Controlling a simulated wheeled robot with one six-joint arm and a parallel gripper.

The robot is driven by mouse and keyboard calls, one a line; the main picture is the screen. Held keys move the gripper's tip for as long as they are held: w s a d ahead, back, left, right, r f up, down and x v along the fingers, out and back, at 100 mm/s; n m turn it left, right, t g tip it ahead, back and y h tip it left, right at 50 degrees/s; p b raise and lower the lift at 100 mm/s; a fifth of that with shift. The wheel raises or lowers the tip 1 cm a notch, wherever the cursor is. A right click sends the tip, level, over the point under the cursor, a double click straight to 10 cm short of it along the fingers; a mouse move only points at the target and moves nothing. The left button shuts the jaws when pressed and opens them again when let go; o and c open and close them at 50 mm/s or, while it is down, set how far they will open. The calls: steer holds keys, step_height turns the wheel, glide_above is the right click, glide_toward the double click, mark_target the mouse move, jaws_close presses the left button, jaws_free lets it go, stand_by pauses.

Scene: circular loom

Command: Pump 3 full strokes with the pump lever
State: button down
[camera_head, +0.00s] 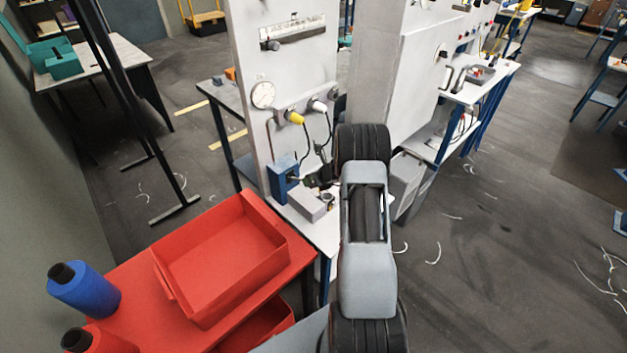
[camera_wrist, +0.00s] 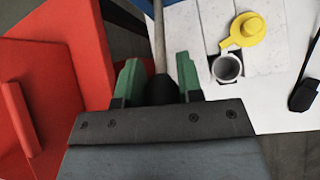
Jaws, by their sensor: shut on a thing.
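The pump lever shows in the wrist view as a thin grey rod (camera_wrist: 159,35) with a black grip (camera_wrist: 160,91) at its near end. My gripper (camera_wrist: 158,80) has its two green fingers on either side of this black grip and is shut on it. The lower part of the fingers is hidden behind the dark gripper body. In the head view a grey block (camera_head: 307,205) stands on the white bench beside a blue part (camera_head: 283,181). My arm and the small scale there leave the lever and its angle unclear.
A grey cup-like port (camera_wrist: 227,68) and yellow cap (camera_wrist: 248,28) sit right of the lever. A red tray (camera_head: 165,280) lies left, near a blue spool (camera_head: 85,290). A white panel carries a round gauge (camera_head: 263,95) and a yellow plug (camera_head: 294,117).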

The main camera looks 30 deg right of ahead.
steer(key=shift+w+r, duration=0.15)
steer(key=shift+r, duration=0.05)
steer(key=c, duration=1.1)
jaws_free()
steer(key=o, duration=0.3)
steer(key=shift+f, duration=0.15)
steer(key=v, duration=1.4)
steer(key=shift+f+b, duration=0.1)
steer(key=shift+b, duration=0.25)
